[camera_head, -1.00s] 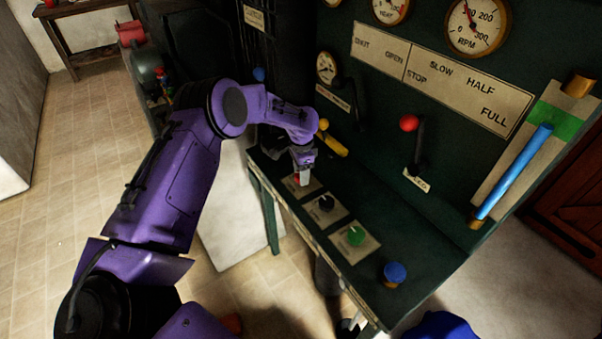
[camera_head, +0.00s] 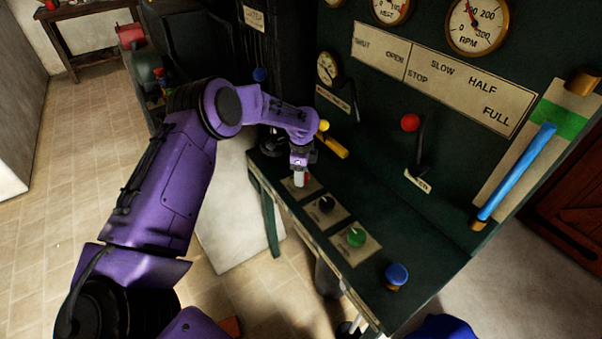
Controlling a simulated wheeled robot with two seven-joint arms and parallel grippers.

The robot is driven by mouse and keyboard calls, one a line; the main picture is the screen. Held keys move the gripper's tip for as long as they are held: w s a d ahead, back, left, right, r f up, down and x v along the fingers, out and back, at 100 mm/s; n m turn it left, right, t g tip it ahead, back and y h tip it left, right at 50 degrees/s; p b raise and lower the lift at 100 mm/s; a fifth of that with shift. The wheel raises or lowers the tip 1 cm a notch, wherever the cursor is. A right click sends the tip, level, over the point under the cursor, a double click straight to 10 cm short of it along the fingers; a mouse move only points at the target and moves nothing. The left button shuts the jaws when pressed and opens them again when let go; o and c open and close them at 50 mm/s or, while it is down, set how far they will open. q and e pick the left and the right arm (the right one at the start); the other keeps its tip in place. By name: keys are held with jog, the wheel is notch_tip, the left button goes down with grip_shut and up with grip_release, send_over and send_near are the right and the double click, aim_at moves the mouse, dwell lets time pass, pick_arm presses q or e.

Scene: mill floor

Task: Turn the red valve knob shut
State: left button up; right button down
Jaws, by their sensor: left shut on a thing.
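The red valve knob (camera_head: 298,183) sits on a pale plate at the far left end of the sloping green console. It is mostly hidden by my left gripper (camera_head: 300,176), which comes down over it from above. The gripper's pale fingers are shut on the knob, with a little red showing at them. How far the knob is turned cannot be told. My right gripper is not in view.
Behind are a yellow-tipped lever (camera_head: 332,141), a red-ball lever (camera_head: 412,125), a blue gauge tube (camera_head: 516,172) and dials. Tiled floor lies left.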

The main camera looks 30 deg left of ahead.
pick_arm(q)
jog(key=shift+s+d+f, duration=0.1)
jog(key=shift+f, duration=0.05)
jog(key=o, duration=0.8)
jog(key=shift+o, duration=1.2)
notch_tip(320, 180, up, 10)
jog(key=b, duration=0.1)
jog(key=shift+w+r+b, duration=0.2)
jog(key=shift+r+b, duration=0.05)
jog(key=shift+b, duration=0.15)
